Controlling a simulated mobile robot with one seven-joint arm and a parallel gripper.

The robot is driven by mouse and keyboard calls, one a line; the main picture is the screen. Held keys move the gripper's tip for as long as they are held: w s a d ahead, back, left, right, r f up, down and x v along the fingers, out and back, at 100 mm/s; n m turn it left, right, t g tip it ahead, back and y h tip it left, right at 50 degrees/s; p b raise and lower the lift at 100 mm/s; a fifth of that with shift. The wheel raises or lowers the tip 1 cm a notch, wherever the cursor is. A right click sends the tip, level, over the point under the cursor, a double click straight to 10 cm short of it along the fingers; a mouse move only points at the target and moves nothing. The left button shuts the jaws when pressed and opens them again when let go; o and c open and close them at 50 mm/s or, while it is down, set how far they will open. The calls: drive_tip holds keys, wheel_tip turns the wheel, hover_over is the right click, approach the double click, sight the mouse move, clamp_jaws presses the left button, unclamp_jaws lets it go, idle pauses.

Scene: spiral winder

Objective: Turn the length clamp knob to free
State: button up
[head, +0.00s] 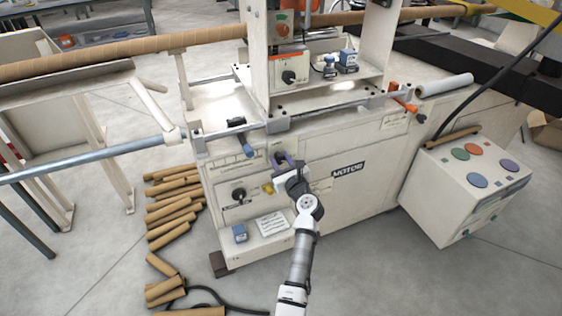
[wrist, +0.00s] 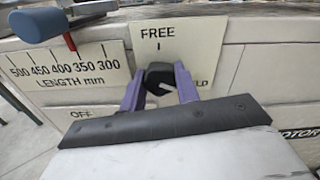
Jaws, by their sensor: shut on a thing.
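The length clamp knob (wrist: 158,74) is black and sits on a cream label plate (wrist: 190,35) in the wrist view. "FREE" with a tick mark is printed above the knob; a word at lower right, ending "LD", is partly hidden by a finger. My gripper (wrist: 160,78) has its two purple fingers on either side of the knob, shut on it. Which way the knob points is not clear. In the head view my gripper (head: 283,160) reaches the front panel of the cream machine (head: 350,200), and the knob is mostly hidden there.
In the head view a black knob (head: 239,194) is lower left. A control box (head: 470,180) stands right; cardboard tubes (head: 170,205) lie left on the floor.

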drive_tip(key=n+b, duration=0.1)
drive_tip(key=n, duration=0.1)
drive_tip(key=n+b, duration=0.2)
drive_tip(key=n, duration=0.1)
drive_tip(key=shift+f+n, duration=0.2)
drive_tip(key=shift+n, duration=0.1)
drive_tip(key=n+b, duration=0.4)
drive_tip(key=n, duration=0.2)
drive_tip(key=n+b, duration=0.4)
drive_tip(key=n, duration=0.1)
drive_tip(key=shift+n, duration=0.4)
drive_tip(key=n+b, duration=0.2)
drive_tip(key=shift+n, duration=0.3)
drive_tip(key=shift+r+n+b, duration=0.1)
drive_tip(key=shift+n+b, duration=1.05)
drive_tip(key=shift+n, duration=0.45)
drive_tip(key=o, duration=1)
drive_tip(key=shift+r, duration=0.1)
